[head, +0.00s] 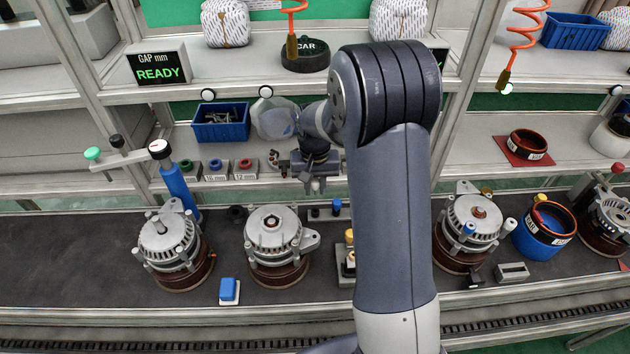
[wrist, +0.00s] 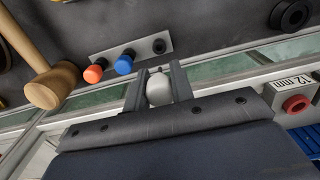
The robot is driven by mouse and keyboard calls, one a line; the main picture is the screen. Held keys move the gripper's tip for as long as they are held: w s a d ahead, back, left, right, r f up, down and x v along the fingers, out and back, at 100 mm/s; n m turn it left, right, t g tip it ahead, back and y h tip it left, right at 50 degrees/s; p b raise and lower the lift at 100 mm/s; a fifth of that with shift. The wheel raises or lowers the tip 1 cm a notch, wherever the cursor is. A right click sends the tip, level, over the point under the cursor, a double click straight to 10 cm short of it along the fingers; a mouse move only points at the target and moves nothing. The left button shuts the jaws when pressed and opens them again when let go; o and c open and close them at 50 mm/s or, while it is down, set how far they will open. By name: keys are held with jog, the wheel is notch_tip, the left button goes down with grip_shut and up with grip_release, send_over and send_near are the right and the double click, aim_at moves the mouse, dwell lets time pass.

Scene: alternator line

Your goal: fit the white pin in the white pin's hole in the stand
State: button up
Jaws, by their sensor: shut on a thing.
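The white pin (wrist: 159,89) is between the two fingers of my gripper (wrist: 158,84) in the wrist view, with its rounded white end showing. In the head view my gripper (head: 315,184) hangs above the belt's back edge, close to the stand. The stand is a grey plate (wrist: 143,53) with a blue pin (wrist: 124,64) and an orange pin (wrist: 94,74) standing at it, and an open black hole (wrist: 159,46) at its right end. The white pin is apart from that hole. In the head view the stand (head: 326,218) is partly hidden by my arm.
A wooden mallet (wrist: 48,84) lies left of the stand in the wrist view. A black ring (wrist: 289,14) lies to the right. A block marked 12 mm with a red ring (wrist: 297,104) is near my gripper. An alternator (head: 272,238) stands left of the stand in the head view.

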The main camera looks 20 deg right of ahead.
jog(key=shift+f, duration=0.15)
jog(key=shift+f+b, duration=2.15)
jog(key=shift+f, duration=0.65)
jog(key=shift+f+b, duration=1.05)
jog(key=shift+f, duration=0.35)
jog(key=o, duration=1)
jog(key=shift+o, duration=0.2)
notch_tip(320, 180, up, 11)
jog(key=shift+f, duration=0.1)
